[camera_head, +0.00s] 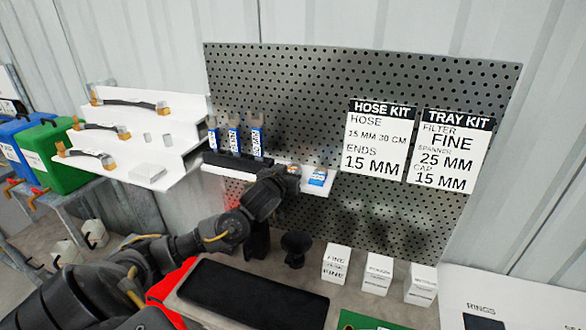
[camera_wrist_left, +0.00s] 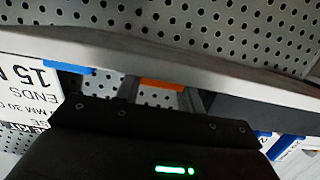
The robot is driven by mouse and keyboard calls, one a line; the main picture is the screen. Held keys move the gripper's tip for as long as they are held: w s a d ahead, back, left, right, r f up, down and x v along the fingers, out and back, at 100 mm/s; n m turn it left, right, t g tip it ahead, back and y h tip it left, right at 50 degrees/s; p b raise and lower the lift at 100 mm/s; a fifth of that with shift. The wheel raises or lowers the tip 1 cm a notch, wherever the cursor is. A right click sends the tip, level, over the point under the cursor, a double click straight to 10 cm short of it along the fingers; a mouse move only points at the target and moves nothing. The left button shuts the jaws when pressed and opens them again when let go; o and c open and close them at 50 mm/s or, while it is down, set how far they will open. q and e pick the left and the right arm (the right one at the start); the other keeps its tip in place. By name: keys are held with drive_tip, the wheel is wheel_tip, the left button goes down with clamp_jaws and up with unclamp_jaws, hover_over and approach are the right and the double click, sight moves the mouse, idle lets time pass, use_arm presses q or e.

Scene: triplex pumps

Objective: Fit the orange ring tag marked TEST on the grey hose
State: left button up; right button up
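An orange piece (camera_wrist_left: 162,84), which looks like the ring tag, shows at the shelf edge between the fingers of my left gripper (camera_wrist_left: 160,98) in the left wrist view. No TEST mark is readable. In the head view my left gripper (camera_head: 290,172) is at the small white shelf on the pegboard, beside a blue tag (camera_head: 318,177). The orange piece spans the finger gap, but whether the fingers press on it is unclear. Three dark hoses with brass-coloured ends lie on white steps: top (camera_head: 125,103), middle (camera_head: 100,127), bottom (camera_head: 85,154). I cannot tell which is grey.
Blue-labelled spanners (camera_head: 234,139) stand in a dark rack left of the small shelf (camera_head: 322,190). The pegboard (camera_head: 300,85) rises close behind. White boxes (camera_head: 336,264), a black mat (camera_head: 253,293) and a dark round stand (camera_head: 296,246) are below. Green can (camera_head: 50,155) at left.

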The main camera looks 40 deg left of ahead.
use_arm(q)
drive_tip(key=c, duration=0.4)
